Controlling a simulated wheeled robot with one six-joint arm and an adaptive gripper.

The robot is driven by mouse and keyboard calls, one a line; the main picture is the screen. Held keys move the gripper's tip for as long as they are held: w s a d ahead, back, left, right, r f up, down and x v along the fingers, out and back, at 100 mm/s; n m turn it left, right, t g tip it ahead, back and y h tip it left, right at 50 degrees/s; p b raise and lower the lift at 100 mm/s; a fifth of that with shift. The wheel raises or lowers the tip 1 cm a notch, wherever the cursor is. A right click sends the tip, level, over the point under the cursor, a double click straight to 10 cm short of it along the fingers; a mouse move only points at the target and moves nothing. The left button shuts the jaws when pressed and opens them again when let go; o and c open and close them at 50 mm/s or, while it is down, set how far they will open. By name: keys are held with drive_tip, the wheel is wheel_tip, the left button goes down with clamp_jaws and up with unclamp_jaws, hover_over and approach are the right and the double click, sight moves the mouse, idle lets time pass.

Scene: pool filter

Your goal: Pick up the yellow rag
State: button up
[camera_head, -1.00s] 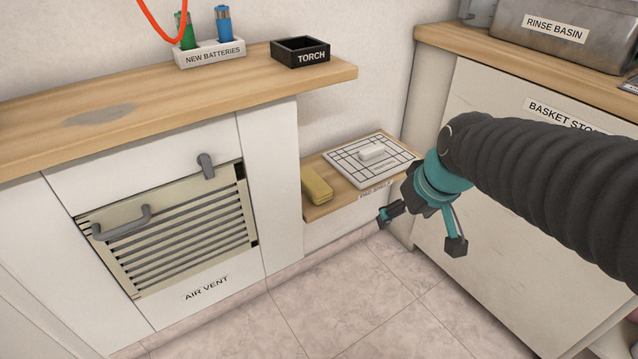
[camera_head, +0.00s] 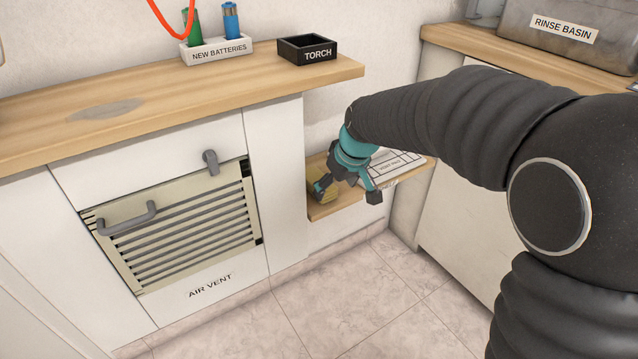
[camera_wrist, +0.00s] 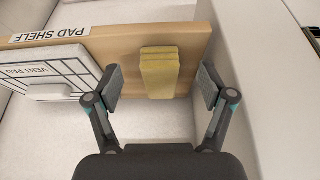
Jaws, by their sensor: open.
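The yellow rag (camera_wrist: 159,74) is a folded block lying on the low wooden shelf. In the wrist view it lies between and slightly beyond the two fingertips of my open gripper (camera_wrist: 160,87), with a gap on each side. In the head view the rag (camera_head: 322,194) is partly hidden behind my gripper (camera_head: 347,193), which is over the shelf's front. The fingers are spread and hold nothing. I cannot tell the exact height of the fingertips above the shelf.
A white vent pad (camera_wrist: 50,74) lies beside the rag on the shelf (camera_wrist: 193,42), labelled PAD SHELF. A cabinet with an air vent (camera_head: 180,228) stands to the left under a wooden counter (camera_head: 150,92). The floor in front is clear.

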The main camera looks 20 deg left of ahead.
sight(313, 173)
drive_tip(key=shift+w+a, duration=0.55)
drive_tip(key=shift+a, duration=0.1)
drive_tip(key=shift+w+a, duration=0.8)
drive_tip(key=shift+a, duration=0.1)
drive_tip(key=shift+x, duration=1.15)
drive_tip(key=shift+a+f, duration=0.1)
drive_tip(key=shift+f, duration=0.2)
drive_tip(key=c, duration=1)
